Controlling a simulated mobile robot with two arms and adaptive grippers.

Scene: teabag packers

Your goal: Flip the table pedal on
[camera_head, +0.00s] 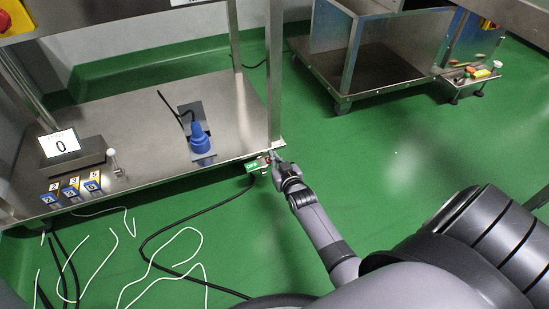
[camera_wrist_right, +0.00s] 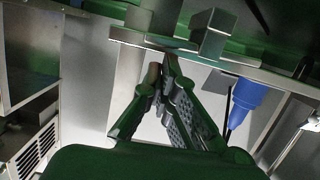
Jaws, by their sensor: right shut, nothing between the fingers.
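The table pedal is a small green switch box marked OFF (camera_head: 252,167) at the front edge of the steel table's lower shelf (camera_head: 228,118), beside the right front leg. My right gripper (camera_head: 274,160) is at the right end of this switch, close to its small red and metal part. In the right wrist view the fingers (camera_wrist_right: 163,72) are shut with nothing between them, their tips near a metal edge with small metal blocks (camera_wrist_right: 213,38). I cannot tell whether the tips touch the switch. My left gripper is not in view.
Black and white cables (camera_head: 185,262) lie on the green floor. A steel cart (camera_head: 372,72) stands at the back right; floor between is clear.

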